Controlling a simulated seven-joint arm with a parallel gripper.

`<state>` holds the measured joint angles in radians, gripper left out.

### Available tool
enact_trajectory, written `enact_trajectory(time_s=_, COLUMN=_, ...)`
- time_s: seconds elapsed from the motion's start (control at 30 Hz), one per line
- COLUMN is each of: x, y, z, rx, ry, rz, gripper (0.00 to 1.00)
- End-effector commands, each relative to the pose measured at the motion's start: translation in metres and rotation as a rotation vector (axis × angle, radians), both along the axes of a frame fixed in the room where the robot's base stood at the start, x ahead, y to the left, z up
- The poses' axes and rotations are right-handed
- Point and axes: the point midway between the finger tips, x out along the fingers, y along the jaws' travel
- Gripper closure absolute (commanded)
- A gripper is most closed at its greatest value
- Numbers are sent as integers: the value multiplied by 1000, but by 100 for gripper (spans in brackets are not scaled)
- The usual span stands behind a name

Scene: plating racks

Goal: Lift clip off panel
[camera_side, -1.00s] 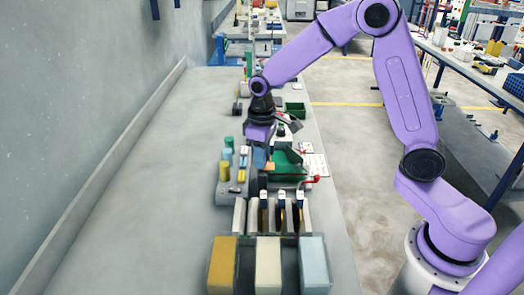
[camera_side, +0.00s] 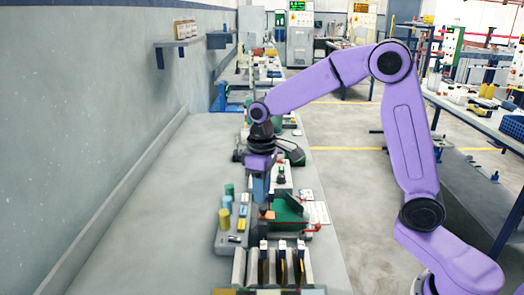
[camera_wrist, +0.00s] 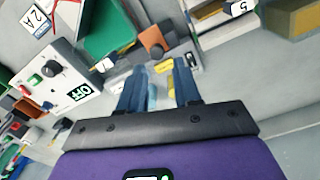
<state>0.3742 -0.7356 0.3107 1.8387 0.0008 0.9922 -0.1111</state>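My gripper (camera_side: 260,198) points down over the bench in the side view. In the wrist view its two blue fingers (camera_wrist: 162,72) are apart, with a gap between them and nothing clearly held. A green panel-like plate (camera_wrist: 108,28) lies beyond the left finger; it also shows in the side view (camera_side: 288,211). An orange-brown piece with a dark round spot (camera_wrist: 152,40) lies at the plate's edge, just beyond the fingertips. I cannot tell for sure which piece is the clip. Small yellow-labelled parts (camera_wrist: 164,68) show between and beside the fingertips.
A rack with upright plates (camera_side: 282,264) stands at the near end. A grey block with coloured cylinders (camera_side: 228,240) is left of the gripper. A white control box (camera_wrist: 72,82) with a red button and an OFF label shows at left. The left bench strip (camera_side: 150,215) is clear.

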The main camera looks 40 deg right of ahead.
Motion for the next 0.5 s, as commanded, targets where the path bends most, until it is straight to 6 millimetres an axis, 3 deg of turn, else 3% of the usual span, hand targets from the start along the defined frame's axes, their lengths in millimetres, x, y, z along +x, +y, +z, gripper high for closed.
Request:
enact_trajectory(time_s=0.3, x=0, y=1, z=69, rx=2, ry=-4, rz=0, gripper=67)
enact_trajectory(time_s=0.5, x=0, y=1, z=102, rx=1, ry=-2, rz=1, gripper=67)
